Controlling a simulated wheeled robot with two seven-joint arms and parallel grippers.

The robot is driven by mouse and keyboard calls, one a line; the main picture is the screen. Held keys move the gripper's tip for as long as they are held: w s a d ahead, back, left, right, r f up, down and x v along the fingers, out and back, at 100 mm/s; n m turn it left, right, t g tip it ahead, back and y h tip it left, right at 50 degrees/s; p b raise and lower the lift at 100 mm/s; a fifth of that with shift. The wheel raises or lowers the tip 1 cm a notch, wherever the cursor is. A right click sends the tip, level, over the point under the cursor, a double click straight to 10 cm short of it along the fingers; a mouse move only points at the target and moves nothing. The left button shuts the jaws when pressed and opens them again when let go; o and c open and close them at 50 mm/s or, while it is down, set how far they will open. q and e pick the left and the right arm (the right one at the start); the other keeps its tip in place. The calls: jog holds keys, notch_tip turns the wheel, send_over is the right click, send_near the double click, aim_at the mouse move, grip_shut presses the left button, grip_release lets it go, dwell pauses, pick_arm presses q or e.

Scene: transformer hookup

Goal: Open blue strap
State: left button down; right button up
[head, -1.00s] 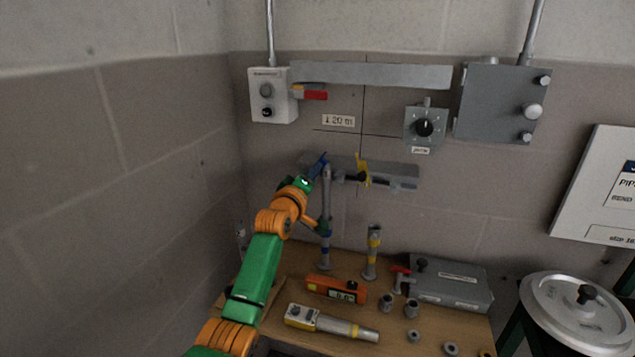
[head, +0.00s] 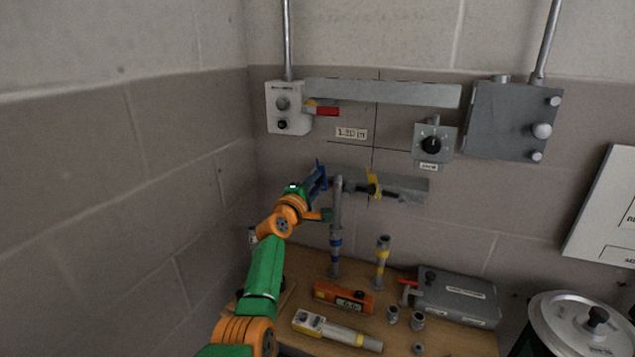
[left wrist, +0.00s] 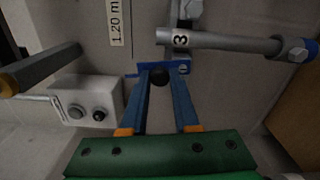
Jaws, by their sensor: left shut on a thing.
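My left gripper (head: 321,177) is beside the top of an upright grey pipe (head: 337,207), just left of it. In the left wrist view its two blue fingers (left wrist: 161,80) close on the blue strap (left wrist: 150,67), a small blue bar with a dark round knob. The strap also shows in the head view as a blue piece (head: 318,165) standing out left of the pipe. In the wrist view the pipe (left wrist: 222,42), marked 3, lies close past the strap. The fingers hide part of the strap. My right gripper is not in view.
A grey wall bracket (head: 407,188) with a yellow strap (head: 372,183) is right of the pipe. A white switch box (head: 289,107) hangs above left. The bench holds an orange meter (head: 343,297), a yellow-banded pipe (head: 382,262), a tester (head: 335,329) and a grey case (head: 457,297).

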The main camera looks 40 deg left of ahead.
pick_arm(q)
jog(key=shift+f, duration=0.1)
dwell(0.4)
jog(key=c, duration=0.9)
grip_release()
jog(key=shift+s+a, duration=0.1)
jog(key=shift+c, duration=0.2)
jog(key=v, duration=0.7)
jog(key=shift+p, duration=0.35)
